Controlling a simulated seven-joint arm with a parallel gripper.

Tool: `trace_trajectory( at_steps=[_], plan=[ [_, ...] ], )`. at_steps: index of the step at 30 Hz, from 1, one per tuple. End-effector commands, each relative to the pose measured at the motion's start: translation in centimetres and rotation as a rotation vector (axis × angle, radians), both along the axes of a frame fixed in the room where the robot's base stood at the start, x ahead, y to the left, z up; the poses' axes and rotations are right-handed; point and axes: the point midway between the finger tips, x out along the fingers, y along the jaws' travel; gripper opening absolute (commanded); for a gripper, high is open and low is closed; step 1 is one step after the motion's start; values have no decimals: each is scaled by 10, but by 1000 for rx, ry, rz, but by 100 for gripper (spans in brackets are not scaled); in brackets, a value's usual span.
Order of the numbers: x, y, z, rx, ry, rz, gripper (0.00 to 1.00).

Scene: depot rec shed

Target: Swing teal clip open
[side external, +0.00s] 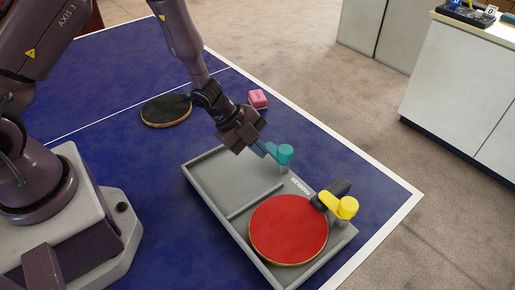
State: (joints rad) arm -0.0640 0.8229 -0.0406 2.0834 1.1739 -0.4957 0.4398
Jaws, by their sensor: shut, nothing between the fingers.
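The teal clip (285,154) is on the far long side of the grey tray (203,163), by the tray's left, empty compartment. It has a rounded knob on top, and part of it is hidden by my gripper. My gripper (262,151) is shut and empty, pointing down, with its fingertips right beside the clip's left side. I cannot tell whether they touch. How far the clip is turned is hard to see.
A red paddle (288,230) lies in the tray's right compartment, by a yellow clip (345,206) and a dark piece (335,191). A black paddle (166,110) and a pink box (258,98) lie on the blue table (115,75) behind. The table's right corner is clear.

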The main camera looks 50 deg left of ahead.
Motion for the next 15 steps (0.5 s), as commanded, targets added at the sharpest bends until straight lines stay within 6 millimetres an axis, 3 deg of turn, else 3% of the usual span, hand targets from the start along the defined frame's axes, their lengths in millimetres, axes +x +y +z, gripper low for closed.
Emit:
trace_trajectory(
  at_steps=[8, 15],
  plan=[
    [7, 4, 0, -1, -2, -105, 0],
    [19, 7, 0, 1, -1, -296, 0]
  ],
)
